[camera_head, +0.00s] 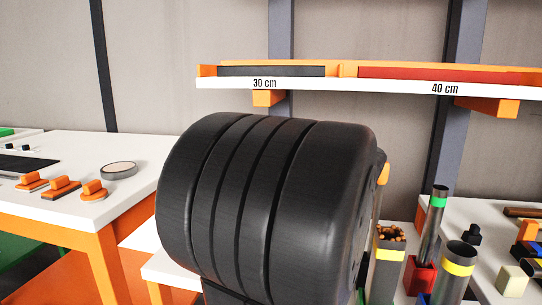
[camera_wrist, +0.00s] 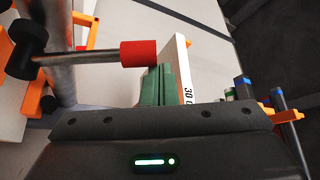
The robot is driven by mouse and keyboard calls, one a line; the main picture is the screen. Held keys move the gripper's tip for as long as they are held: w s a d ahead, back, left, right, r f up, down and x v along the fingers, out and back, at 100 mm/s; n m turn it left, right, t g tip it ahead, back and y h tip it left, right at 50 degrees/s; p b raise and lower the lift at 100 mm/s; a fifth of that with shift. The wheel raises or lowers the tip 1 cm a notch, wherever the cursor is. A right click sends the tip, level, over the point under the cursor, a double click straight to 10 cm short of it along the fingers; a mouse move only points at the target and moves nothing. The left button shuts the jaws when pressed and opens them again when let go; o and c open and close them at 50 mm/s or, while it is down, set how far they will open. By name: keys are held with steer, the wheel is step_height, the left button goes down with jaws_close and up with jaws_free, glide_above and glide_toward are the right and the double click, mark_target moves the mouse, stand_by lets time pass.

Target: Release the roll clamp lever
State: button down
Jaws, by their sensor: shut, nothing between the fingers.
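The roll clamp lever shows in the wrist view as a dark rod with a red grip (camera_wrist: 138,54) at its end. The rod runs left to a black round hub (camera_wrist: 25,50) beside a grey metal bar (camera_wrist: 62,60). My gripper (camera_wrist: 160,72) has green fingers that are shut and empty. Their tips are close to the right end of the red grip; I cannot tell if they touch it. In the head view the lever and my gripper are hidden.
A shelf (camera_head: 380,87) marked 30 cm and 40 cm spans the back; its white edge (camera_wrist: 181,65) is close beside my fingers. A white table (camera_head: 60,190) with orange pieces stands left. Tubes (camera_head: 440,215) and holders stand at right.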

steer(key=shift+s+a+f+b, duration=0.15)
steer(key=shift+s+f+b, duration=0.15)
steer(key=shift+s+b, duration=0.3)
steer(key=shift+s, duration=0.1)
steer(key=r+p+v, duration=0.3)
steer(key=p+v, duration=0.1)
steer(key=v, duration=1.2)
steer(key=shift+s+d, duration=0.4)
steer(key=shift+d, duration=0.2)
steer(key=shift+w+a, duration=0.1)
steer(key=w+a+b, duration=0.3)
steer(key=w+a, duration=0.4)
steer(key=a, duration=0.2)
steer(key=shift+w+a, duration=0.3)
steer(key=shift+a, duration=0.05)
